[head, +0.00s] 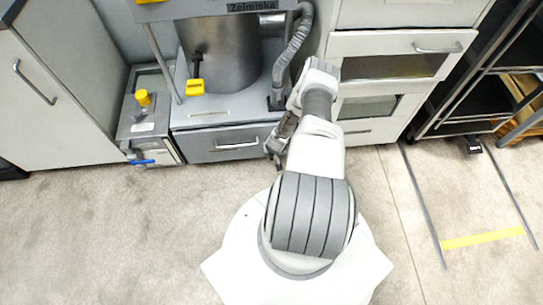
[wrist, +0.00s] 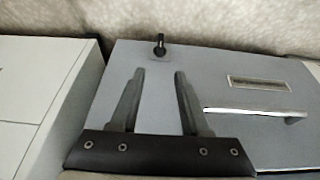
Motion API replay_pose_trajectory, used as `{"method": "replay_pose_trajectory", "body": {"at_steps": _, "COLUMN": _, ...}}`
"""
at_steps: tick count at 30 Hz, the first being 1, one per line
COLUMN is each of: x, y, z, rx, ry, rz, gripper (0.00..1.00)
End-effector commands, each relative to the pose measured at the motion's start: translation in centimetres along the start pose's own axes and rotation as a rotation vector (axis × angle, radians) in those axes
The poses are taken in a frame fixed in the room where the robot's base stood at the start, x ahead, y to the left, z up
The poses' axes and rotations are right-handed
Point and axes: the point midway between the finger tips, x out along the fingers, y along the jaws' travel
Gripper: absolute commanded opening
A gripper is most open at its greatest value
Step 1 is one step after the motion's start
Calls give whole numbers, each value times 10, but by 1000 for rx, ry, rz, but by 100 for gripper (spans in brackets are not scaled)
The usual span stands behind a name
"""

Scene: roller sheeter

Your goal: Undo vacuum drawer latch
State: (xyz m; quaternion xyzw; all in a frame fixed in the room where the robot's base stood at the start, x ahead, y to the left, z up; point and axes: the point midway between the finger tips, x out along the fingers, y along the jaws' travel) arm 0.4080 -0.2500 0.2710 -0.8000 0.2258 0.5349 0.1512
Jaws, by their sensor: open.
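The vacuum drawer (head: 205,146) is a grey drawer low under the steel machine, with a silver bar handle (head: 237,145). In the wrist view its grey front (wrist: 215,65) fills the middle, with the handle (wrist: 255,113) at right. A small black latch knob (wrist: 160,42) sits near the grey front's top edge in that view. My gripper (wrist: 158,72) is open and empty; its two fingers point toward the knob, which shows just beyond and between the tips, apart from them. In the head view my gripper (head: 273,150) is at the drawer's right end, and the knob cannot be made out.
A white drawer cabinet (head: 375,130) stands right of the machine; its side shows at left in the wrist view (wrist: 40,90). A box with a yellow knob (head: 143,98) and blue valve handle (head: 142,162) stands left of the drawer. Floor (head: 120,235) in front is clear.

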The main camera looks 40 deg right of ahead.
Motion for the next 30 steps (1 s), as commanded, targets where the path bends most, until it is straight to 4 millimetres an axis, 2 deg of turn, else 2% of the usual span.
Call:
{"method": "replay_pose_trajectory", "body": {"at_steps": 1, "x": 16, "y": 0, "z": 2, "rx": 0, "ry": 1, "rz": 1, "gripper": 46}}
{"method": "replay_pose_trajectory", "body": {"at_steps": 15, "x": 104, "y": 0, "z": 3, "rx": 0, "ry": 1, "rz": 1, "gripper": 46}}
{"method": "replay_pose_trajectory", "body": {"at_steps": 21, "x": 126, "y": 0, "z": 2, "rx": 0, "ry": 0, "rz": 2, "gripper": 46}}
{"method": "replay_pose_trajectory", "body": {"at_steps": 30, "x": 132, "y": 0, "z": 0, "rx": -1, "ry": 0, "rz": 0, "gripper": 46}}
